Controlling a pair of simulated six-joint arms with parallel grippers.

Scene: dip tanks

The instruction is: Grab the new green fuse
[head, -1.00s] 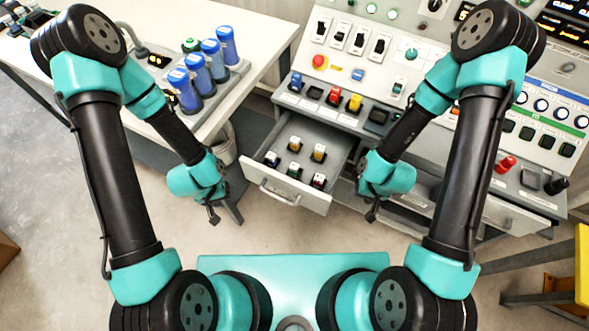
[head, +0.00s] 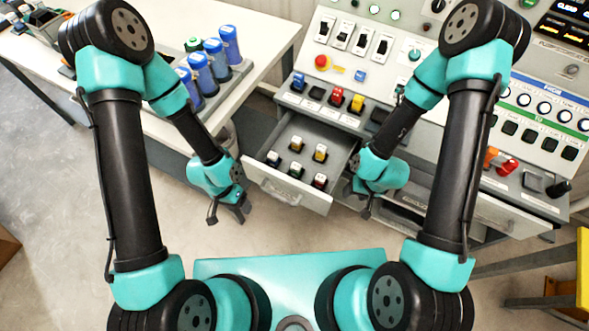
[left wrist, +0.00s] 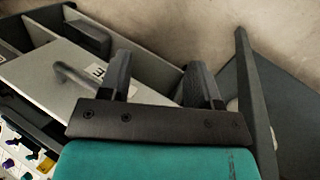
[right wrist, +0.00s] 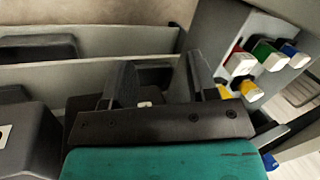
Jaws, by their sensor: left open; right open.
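The green fuse (head: 296,169) stands in the open drawer (head: 262,180), in the front row, with a pale top. It also shows in the right wrist view (right wrist: 264,50), between a red fuse (right wrist: 238,62) and a blue fuse (right wrist: 291,52). Two yellow fuses (head: 320,152) sit in the drawer's back row. My left gripper (head: 229,211) is open and empty, left of the drawer front. My right gripper (head: 367,207) is open and empty, to the right of the drawer. Neither touches a fuse.
The panel above the drawer holds a blue fuse (head: 298,82), a red fuse (head: 335,96) and a yellow fuse (head: 356,103), with a dark socket between blue and red. The drawer handle (head: 281,193) sticks out in front. Blue bottles (head: 229,44) stand on the left table.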

